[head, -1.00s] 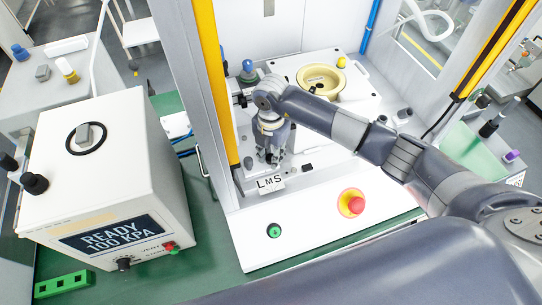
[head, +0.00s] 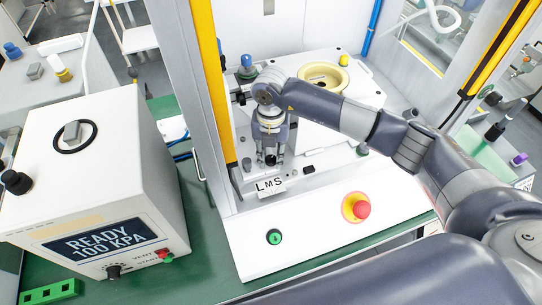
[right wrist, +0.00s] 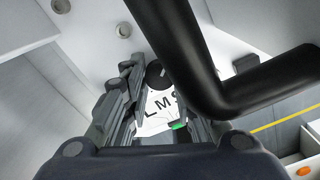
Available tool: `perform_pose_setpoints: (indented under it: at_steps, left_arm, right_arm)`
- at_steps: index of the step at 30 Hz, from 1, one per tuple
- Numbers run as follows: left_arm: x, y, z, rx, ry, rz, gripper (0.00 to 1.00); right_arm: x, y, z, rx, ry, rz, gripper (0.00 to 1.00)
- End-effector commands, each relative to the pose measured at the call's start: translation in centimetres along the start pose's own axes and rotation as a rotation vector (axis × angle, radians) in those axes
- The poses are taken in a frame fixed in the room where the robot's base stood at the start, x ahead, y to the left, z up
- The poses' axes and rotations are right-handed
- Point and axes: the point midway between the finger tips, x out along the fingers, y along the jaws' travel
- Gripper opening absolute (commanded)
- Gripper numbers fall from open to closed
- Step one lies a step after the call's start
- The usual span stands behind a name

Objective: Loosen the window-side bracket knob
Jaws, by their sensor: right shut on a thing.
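My right gripper (head: 270,158) points down at the front left of the press, just behind the plate marked LMS (head: 269,186). In the right wrist view its fingers (right wrist: 160,95) stand on both sides of a small black knob (right wrist: 156,75) with a light pointer mark. The gripper is shut on this knob, which the fingers mostly hide in the head view. The LMS plate also shows below the knob in the right wrist view (right wrist: 158,112). My left gripper is not in view.
A yellow press post (head: 208,80) stands close left of my gripper. A cream round bowl (head: 323,76) sits behind my right arm. A red emergency button (head: 356,207) and a green button (head: 274,237) are on the front panel. A white READY display box (head: 160,160) stands left.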

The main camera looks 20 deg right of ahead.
Motion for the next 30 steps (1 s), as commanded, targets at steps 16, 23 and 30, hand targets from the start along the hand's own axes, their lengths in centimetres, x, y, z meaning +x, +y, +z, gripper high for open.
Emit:
perform_pose_setpoints:
  at_steps: [16,23,30]
  left_arm:
    - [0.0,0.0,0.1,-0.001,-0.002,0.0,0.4]
    - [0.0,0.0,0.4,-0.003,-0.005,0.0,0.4]
    - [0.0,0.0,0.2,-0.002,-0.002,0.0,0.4]
  right_arm:
    - [0.0,0.0,0.0,0.001,0.0,0.0,0.46]
    - [-0.3,0.0,0.0,0.001,-0.001,0.0,0.46]
    - [-3.9,0.1,0.1,0.001,-0.004,0.003,0.46]
